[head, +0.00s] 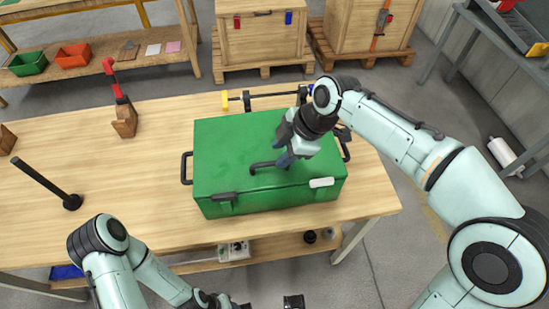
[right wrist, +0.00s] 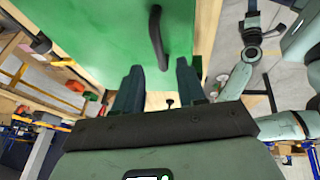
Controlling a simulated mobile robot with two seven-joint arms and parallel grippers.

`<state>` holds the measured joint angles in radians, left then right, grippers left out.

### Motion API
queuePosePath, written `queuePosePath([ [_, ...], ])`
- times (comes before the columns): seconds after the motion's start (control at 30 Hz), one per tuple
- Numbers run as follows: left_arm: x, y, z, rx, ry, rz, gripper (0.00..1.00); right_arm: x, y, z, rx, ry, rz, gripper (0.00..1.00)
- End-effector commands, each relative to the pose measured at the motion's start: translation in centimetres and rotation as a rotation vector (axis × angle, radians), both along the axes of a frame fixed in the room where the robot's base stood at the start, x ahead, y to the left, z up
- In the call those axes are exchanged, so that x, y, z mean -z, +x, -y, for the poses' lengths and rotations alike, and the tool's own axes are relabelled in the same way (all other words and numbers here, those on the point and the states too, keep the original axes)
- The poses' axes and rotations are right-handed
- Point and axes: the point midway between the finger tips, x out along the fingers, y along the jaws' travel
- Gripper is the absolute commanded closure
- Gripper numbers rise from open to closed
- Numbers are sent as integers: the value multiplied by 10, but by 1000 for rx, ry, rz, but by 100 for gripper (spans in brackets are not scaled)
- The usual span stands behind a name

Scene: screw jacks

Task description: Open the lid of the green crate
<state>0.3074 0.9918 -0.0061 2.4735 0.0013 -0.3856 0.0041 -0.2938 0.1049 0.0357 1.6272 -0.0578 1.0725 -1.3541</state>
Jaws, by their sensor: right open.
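The green crate (head: 225,150) stands on the wooden table with its lid shut. A dark bar handle (head: 262,167) sits on the lid, and it also shows in the right wrist view (right wrist: 157,38). A dark latch (head: 223,197) is at the front left of the lid and a white label (head: 321,183) at the front right. My right gripper (head: 285,160) is over the lid, close to the handle. In the right wrist view its two fingers (right wrist: 159,82) are apart with nothing between them; contact with the handle is unclear. My left arm is at the bottom left; its gripper's jaws cannot be made out.
On the table (head: 90,190) are a black post (head: 45,182), a red-topped clamp (head: 122,105) on a wooden block and a bar with a yellow end (head: 255,96) behind the crate. Wooden crates (head: 260,40) on pallets stand beyond. The table left of the crate is mostly clear.

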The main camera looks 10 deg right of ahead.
Motion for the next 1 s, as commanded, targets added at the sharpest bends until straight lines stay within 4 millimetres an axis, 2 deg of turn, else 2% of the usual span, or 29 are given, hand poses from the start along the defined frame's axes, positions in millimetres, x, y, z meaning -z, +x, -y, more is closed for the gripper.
queuePosePath([
  [0.1,3,-1,0,0,0,-1,57,21,3,-9,-1,0,-3,60],
  [0.3,4,-1,0,0,0,-1,57,39,8,-16,1,0,0,60],
  [0.67,4,-1,0,0,0,-1,57,42,9,-18,1,0,1,60],
  [0.7,4,-1,0,0,0,-1,57,42,9,-18,1,0,1,73],
  [0.8,4,-1,0,0,0,-1,57,42,9,-18,1,0,1,100],
  [1.0,3,-1,0,0,0,-1,57,41,9,-18,1,0,0,100],
])
